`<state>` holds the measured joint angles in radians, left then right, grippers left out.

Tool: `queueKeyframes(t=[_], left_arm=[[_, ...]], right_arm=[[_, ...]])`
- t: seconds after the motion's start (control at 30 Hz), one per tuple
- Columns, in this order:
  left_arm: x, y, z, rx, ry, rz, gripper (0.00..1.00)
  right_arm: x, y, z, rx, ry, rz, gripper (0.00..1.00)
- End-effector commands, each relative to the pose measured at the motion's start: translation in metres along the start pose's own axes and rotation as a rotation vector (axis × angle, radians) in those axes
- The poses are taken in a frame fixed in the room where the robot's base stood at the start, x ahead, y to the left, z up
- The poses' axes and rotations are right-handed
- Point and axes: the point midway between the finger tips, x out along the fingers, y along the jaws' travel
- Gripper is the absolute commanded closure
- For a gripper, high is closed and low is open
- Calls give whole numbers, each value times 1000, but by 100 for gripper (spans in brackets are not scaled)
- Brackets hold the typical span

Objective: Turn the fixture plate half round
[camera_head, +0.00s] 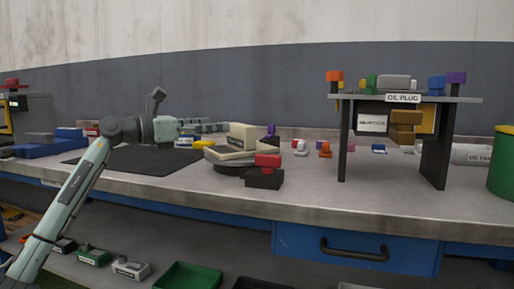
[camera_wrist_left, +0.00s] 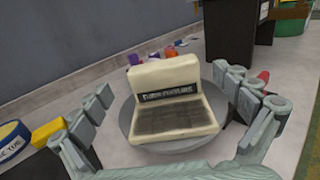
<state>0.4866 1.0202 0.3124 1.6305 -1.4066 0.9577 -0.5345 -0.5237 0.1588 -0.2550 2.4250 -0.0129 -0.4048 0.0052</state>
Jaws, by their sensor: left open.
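The fixture plate (camera_head: 228,152) is a cream, stepped block on a round dark grey turntable (camera_head: 232,168) near the bench's front edge. In the left wrist view the cream fixture (camera_wrist_left: 165,75) fills the middle, with a dark label of pale letters and a dark patch on its lower step. The grey turntable disc (camera_wrist_left: 124,115) shows around it. My left gripper (camera_head: 222,127) reaches in from the left, just left of the raised part of the fixture. In the wrist view its open fingers (camera_wrist_left: 165,88) flank the fixture with gaps visible. My right gripper is not in view.
A red block (camera_head: 267,160) on a dark block (camera_head: 264,179) stands close to the turntable's right. A raised shelf (camera_head: 440,98) with coloured parts stands further right.

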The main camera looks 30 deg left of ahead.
Motion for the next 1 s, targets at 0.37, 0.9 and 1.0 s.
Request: queueKeyframes(t=[0.37,0.9,1.0], left_arm=[[10,0,-18,-1,-4,-1,0],[77,0,-20,-1,-2,0,0],[78,0,-20,0,-1,1,0]], right_arm=[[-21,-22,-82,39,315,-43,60],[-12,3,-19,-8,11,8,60],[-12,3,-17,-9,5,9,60]])
